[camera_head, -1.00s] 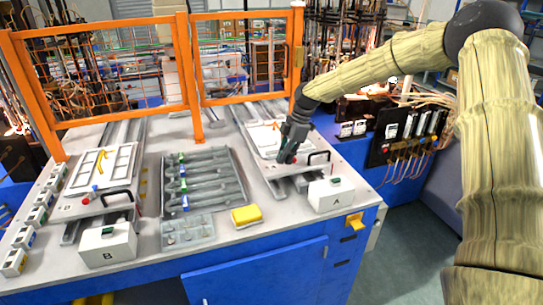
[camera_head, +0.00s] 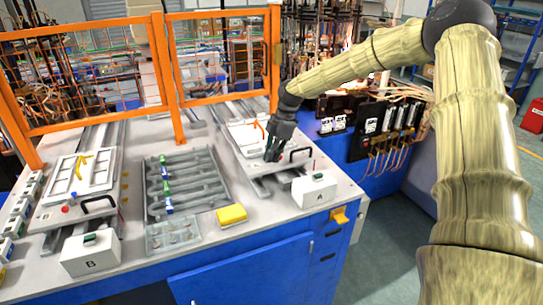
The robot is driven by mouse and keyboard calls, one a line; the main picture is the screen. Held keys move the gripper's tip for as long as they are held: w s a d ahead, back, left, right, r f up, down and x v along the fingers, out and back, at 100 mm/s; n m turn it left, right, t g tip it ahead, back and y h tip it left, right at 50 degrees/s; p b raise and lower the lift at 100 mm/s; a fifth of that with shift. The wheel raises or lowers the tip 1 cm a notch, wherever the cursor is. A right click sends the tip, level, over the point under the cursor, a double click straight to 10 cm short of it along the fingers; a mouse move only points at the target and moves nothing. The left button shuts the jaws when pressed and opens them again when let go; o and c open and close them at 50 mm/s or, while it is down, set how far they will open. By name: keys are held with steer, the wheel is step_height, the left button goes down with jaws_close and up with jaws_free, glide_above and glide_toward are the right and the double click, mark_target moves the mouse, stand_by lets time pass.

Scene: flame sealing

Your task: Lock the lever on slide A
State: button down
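Slide A (camera_head: 252,167) is the pale carriage at the right of the bench, with a white panel on top and a black handle (camera_head: 301,150) at its front right. The white box marked A (camera_head: 314,190) stands in front of it. My gripper (camera_head: 274,155) is dark and points down over the front part of slide A, just left of the black handle. A small red spot shows beside the fingertips, and I cannot tell whether they touch it. The lever is not clearly visible, and the gripper may hide it. The fingers are too small to show whether they are open or shut.
Slide B (camera_head: 45,217) with its handle and box B (camera_head: 90,254) is at the left. A grey tray (camera_head: 187,180) of tubes, a clear parts box (camera_head: 172,235) and a yellow sponge (camera_head: 231,215) lie between. An orange mesh fence (camera_head: 175,75) stands behind.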

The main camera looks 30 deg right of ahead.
steer(key=shift+d, duration=0.1)
steer(key=p+v, duration=0.5)
steer(key=v, duration=0.4)
steer(key=shift+w+p, duration=0.15)
steer(key=shift+p, duration=0.15)
steer(key=shift+d+r, duration=0.1)
steer(key=shift+r, duration=0.35)
